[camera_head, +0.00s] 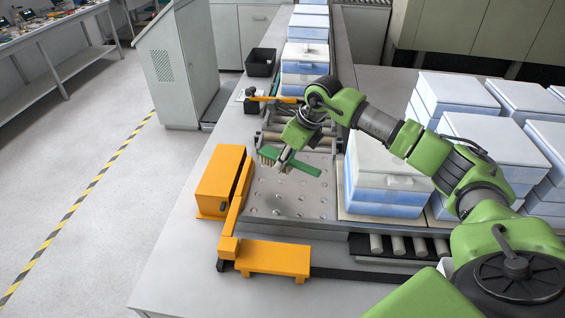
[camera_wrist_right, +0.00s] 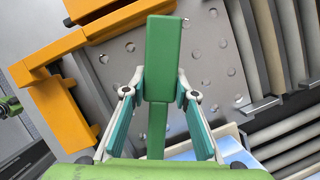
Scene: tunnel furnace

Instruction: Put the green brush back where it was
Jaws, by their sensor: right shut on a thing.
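The green brush (camera_head: 303,166) is in my right gripper (camera_head: 285,156), held above the perforated metal plate (camera_head: 285,200). Its bristles point down toward the plate; I cannot tell whether they touch it. In the right wrist view the green brush (camera_wrist_right: 163,58) extends away between the two fingers of my right gripper (camera_wrist_right: 155,88), with its narrow handle running back toward the palm. My left gripper is not in view.
An orange box and bar (camera_head: 221,182) edge the plate's left side, with an orange block (camera_head: 272,259) in front. White-lidded blue boxes (camera_head: 385,180) stand at the right on rollers (camera_head: 400,245). A black bin (camera_head: 261,62) is farther back. The front-left worktop (camera_head: 175,240) is clear.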

